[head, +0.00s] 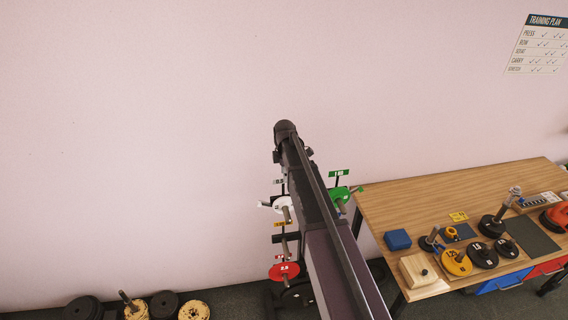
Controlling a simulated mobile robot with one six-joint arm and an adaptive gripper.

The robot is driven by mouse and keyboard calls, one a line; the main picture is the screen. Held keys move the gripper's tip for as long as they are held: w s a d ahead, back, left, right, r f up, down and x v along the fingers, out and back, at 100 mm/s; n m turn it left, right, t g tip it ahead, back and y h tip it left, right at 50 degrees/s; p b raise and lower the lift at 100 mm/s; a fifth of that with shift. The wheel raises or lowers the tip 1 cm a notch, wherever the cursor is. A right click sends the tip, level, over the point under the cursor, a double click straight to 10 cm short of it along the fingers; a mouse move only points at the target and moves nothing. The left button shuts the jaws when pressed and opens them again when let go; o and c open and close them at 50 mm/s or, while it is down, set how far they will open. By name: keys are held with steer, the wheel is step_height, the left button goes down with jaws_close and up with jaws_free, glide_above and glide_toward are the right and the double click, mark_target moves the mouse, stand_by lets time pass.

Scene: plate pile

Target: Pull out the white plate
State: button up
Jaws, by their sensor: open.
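The white plate (283,210) hangs on a peg on the left side of a dark rack, at mid height. Its right part lies close to my dark arm in the picture. A white tab sticks out to its left. The green plate (340,194) hangs on the rack's right side. The red plate (284,271) hangs lower on the left. My arm rises from the bottom and crosses in front of the rack's middle, hiding much of it. My gripper cannot be made out in this view.
A wooden table (400,197) on the right holds a blue block (397,239), a yellow plate (456,263) and several black plates. Black and cream plates (194,310) stand on the floor at the lower left. Bare wall (130,150) lies behind.

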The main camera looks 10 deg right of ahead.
mark_target(284, 197)
steer(key=shift+w+r, duration=0.25)
steer(key=shift+r, duration=0.1)
steer(key=shift+f, duration=0.15)
step_height(284, 197, down, 14)
steer(key=b, duration=1.3)
steer(key=shift+r+b, duration=0.25)
steer(key=shift+b, duration=0.05)
stand_by(0.4)
jaws_close()
